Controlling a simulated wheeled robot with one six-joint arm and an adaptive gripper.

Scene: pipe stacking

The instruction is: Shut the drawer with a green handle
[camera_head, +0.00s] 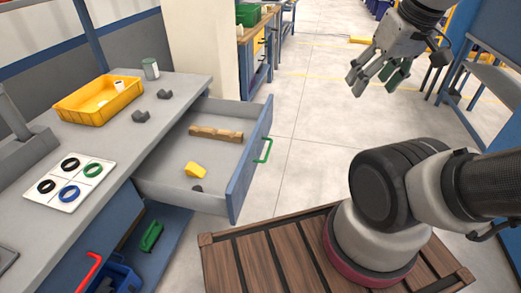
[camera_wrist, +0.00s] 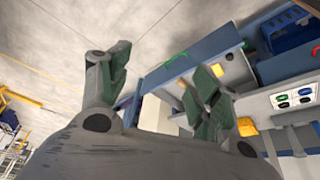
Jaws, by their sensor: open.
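The drawer (camera_head: 236,190) with the green handle (camera_head: 264,151) is pulled well out from the workbench in the head view. Its front is blue and its inside is grey. A wooden block (camera_head: 216,134), a yellow piece (camera_head: 195,170) and a small dark piece (camera_head: 197,189) lie in it. My gripper (camera_head: 378,82) is open and empty at the upper right, well apart from the drawer. In the wrist view the open fingers (camera_wrist: 160,85) show, with the blue drawer front (camera_wrist: 195,45) and green handle (camera_wrist: 176,57) beyond them.
The grey worktop (camera_head: 115,140) carries a yellow bin (camera_head: 98,100), a can (camera_head: 150,69), dark grey pieces and a white card with coloured rings (camera_head: 70,182). A red handle (camera_head: 90,271) is at lower left. A wooden slatted platform (camera_head: 290,258) lies below. Open floor (camera_head: 310,130) is right of the drawer.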

